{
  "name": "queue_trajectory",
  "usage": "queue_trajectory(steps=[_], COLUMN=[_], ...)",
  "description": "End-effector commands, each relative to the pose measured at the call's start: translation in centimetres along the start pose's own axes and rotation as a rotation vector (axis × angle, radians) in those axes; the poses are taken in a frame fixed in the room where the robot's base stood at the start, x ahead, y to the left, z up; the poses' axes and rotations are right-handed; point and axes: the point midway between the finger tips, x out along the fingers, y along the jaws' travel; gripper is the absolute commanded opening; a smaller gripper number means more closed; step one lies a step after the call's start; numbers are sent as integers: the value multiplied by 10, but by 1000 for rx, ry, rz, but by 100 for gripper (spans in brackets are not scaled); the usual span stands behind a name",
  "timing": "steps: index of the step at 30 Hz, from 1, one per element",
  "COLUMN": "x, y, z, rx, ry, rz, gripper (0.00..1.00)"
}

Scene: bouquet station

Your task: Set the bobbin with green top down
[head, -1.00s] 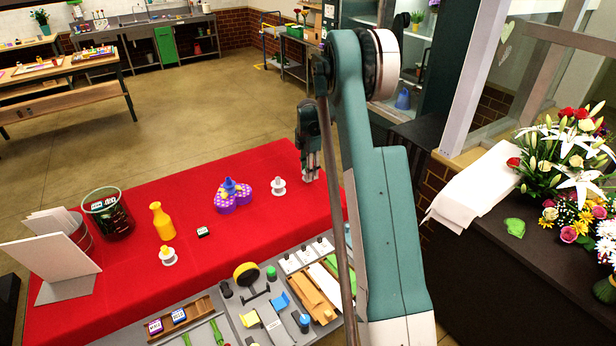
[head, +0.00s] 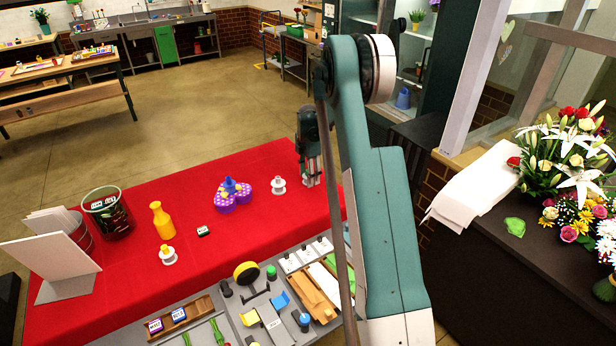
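My gripper (head: 311,182) points down at the far right part of the red-covered table (head: 130,290), low over the cloth, beside my upper arm. Its fingertips are small and dark here, and I cannot tell whether they are open or shut on something. No bobbin with a green top shows clearly; one between the fingers could be hidden. A white bobbin (head: 278,187) stands upright on the cloth just left of my gripper. A white bobbin with a yellow top (head: 168,256) stands nearer the front left. A small green-topped piece (head: 271,272) sits on the grey tray.
A purple lobed holder (head: 233,203) with a blue piece, a yellow bottle (head: 162,221) and a dark glass container (head: 108,216) stand on the cloth. The grey tray (head: 240,330) of parts lies along the front.

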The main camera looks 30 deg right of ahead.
Motion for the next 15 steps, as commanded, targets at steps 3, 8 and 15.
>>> queue_trajectory(steps=[3,8,15], x=[0,-2,-17], y=[0,0,0], z=[0,0,0], rx=[0,0,0], ry=[0,0,0], rz=[0,0,0], gripper=[47,47,47])
